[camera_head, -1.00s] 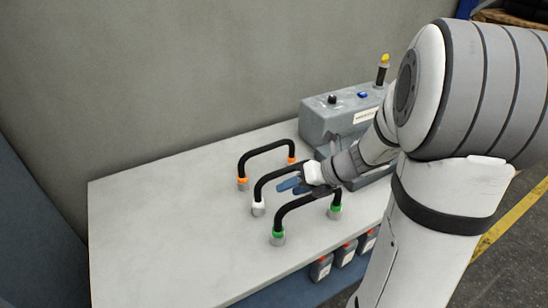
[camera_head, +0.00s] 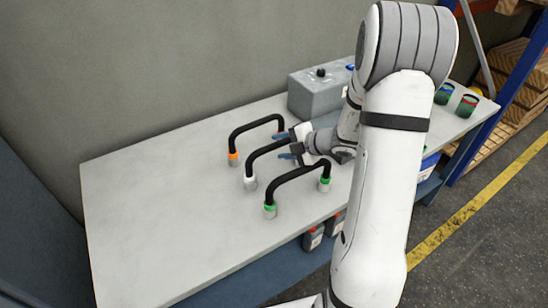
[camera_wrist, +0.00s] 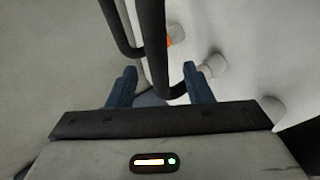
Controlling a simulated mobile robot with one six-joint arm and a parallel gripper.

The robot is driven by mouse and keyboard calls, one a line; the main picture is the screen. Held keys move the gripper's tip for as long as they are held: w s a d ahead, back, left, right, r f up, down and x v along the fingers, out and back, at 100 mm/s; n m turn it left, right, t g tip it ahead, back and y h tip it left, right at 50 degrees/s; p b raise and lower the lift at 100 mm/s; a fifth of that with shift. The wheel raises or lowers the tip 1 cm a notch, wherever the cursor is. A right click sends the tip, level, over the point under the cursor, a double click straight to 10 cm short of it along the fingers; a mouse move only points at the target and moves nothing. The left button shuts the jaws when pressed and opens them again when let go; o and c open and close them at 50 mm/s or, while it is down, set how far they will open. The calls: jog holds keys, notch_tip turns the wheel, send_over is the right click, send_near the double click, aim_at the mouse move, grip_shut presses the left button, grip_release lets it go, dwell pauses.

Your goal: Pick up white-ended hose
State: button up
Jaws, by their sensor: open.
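The white-ended hose (camera_head: 261,154) is a black arched tube standing on the table between the other two hoses. Its near white end (camera_head: 250,183) shows in the head view; its far part is hidden behind my gripper. My gripper (camera_head: 282,146) is open, with its blue fingers around the far part of this hose's top. In the wrist view a black tube (camera_wrist: 153,40) passes between the two fingers (camera_wrist: 160,86), with space visible on both sides. I cannot tell whether either finger touches it.
The orange-ended hose (camera_head: 252,126) stands behind and the green-ended hose (camera_head: 296,174) in front, both close to my gripper. A grey box with a black knob (camera_head: 318,93) is at the back right. The left part of the table (camera_head: 150,200) is clear.

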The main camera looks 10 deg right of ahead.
jog(key=x, duration=0.5)
jog(key=shift+w+a+f, duration=0.15)
jog(key=shift+c, duration=0.5)
grip_shut()
